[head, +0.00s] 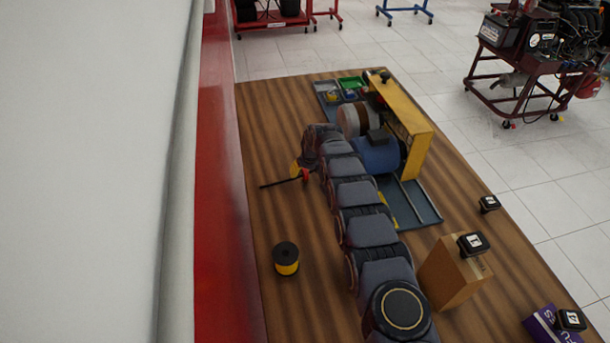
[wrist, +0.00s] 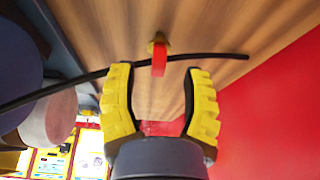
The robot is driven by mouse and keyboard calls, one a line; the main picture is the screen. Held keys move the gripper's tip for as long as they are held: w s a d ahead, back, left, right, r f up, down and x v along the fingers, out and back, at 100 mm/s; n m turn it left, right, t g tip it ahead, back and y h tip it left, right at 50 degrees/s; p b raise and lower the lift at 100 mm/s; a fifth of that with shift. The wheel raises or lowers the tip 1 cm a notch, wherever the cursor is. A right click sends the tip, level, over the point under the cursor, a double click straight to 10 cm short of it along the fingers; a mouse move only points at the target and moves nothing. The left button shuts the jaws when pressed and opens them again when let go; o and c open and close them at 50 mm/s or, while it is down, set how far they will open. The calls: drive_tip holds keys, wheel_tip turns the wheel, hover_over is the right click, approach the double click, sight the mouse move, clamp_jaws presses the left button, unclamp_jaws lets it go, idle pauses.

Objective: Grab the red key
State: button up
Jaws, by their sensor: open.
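The red key (wrist: 159,60) shows in the wrist view as a narrow red piece with a yellow part at its far end. A thin black rod or cable (wrist: 222,57) runs across beside it. In the head view, a small red piece (head: 306,174) shows at the end of my arm, near the black rod (head: 279,183). My gripper (wrist: 159,74) is open, with yellow padded fingers on either side of the key's near end. Nothing is visibly clamped. In the head view my gripper (head: 297,168) is mostly hidden by my arm.
A wooden table (head: 265,225) holds a blue motor (head: 376,155) and yellow housing (head: 412,130) right of my arm. A black-and-yellow spool (head: 286,258) stands at the left, a cardboard box (head: 452,278) at the right. A red wall-like surface (head: 222,200) borders the table's left.

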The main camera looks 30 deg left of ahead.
drive_tip(key=shift+x, duration=1.4)
drive_tip(key=shift+d, duration=0.15)
clamp_jaws()
